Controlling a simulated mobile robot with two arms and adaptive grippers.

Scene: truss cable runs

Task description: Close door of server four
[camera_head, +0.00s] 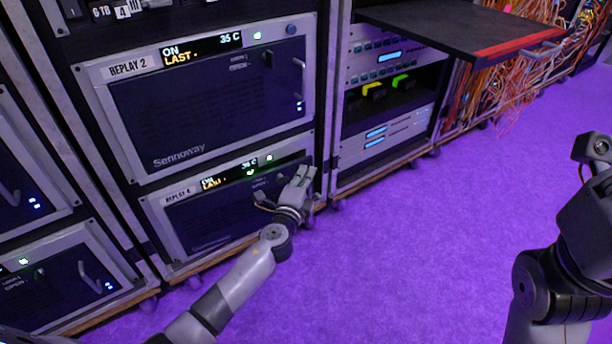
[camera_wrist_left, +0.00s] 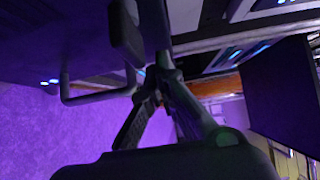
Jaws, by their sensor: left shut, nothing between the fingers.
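Server four is the lower unit labelled REPLAY 4 (camera_head: 215,220), with a dark front in a grey frame and a lit display. The word on its panel near my gripper is too small to read surely. My left gripper (camera_head: 309,174) is shut and empty at the right end of this front, hiding its right edge and handle area. I cannot tell whether it touches the door or how far the door stands from the frame. In the left wrist view, the shut fingers (camera_wrist_left: 158,75) are close to a dark panel (camera_wrist_left: 60,35) with a bar handle (camera_wrist_left: 95,97). My right gripper is not in view.
The REPLAY 2 server (camera_head: 205,105) sits directly above. More servers (camera_head: 60,275) stand at the left. A dark shelf with a red edge (camera_head: 515,43) juts out at the upper right, near hanging orange cables (camera_head: 505,95). The purple floor (camera_head: 420,250) is clear.

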